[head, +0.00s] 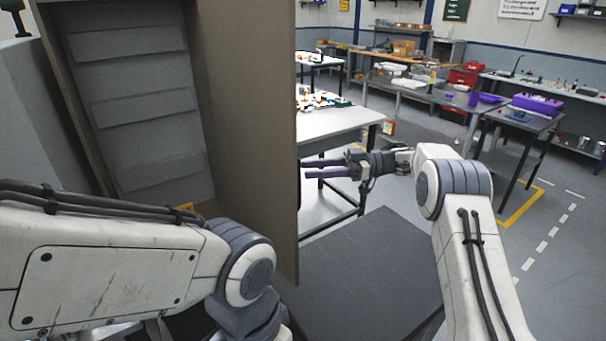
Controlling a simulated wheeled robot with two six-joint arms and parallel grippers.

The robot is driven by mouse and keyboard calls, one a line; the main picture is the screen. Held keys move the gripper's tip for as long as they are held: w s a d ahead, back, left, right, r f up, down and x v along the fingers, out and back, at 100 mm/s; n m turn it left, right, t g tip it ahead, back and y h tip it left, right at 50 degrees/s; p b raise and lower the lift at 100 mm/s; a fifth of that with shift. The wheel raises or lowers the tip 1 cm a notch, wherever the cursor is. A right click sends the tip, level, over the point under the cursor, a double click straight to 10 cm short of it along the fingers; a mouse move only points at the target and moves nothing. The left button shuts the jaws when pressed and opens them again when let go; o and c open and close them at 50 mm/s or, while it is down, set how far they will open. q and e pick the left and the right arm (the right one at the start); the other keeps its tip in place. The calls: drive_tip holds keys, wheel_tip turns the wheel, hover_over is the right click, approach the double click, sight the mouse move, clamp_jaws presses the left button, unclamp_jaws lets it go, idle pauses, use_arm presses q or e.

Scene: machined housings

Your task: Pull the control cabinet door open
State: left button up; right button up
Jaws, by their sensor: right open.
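The control cabinet (62,80) stands at the left, with grey inner panels in several rows showing inside it. Its brown door (245,120) stands swung open, and its free edge runs down the picture left of centre. My right gripper (305,168) is just right of that edge, with its two dark purple fingers pointing left and apart, nothing between them. The fingertips end at the door's edge in the picture; whether they touch it or reach behind it I cannot tell. My left arm crosses the lower left, and its gripper is not in view.
A white-topped table (335,122) with small parts stands behind my right gripper. A workbench with a purple bin (537,104) and red boxes (462,76) are farther right. The floor at the right, with yellow and white markings, is clear.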

drive_tip(key=w+d+b, duration=0.1)
drive_tip(key=d+b, duration=0.1)
drive_tip(key=d, duration=0.5)
drive_tip(key=shift+w+d, duration=0.2)
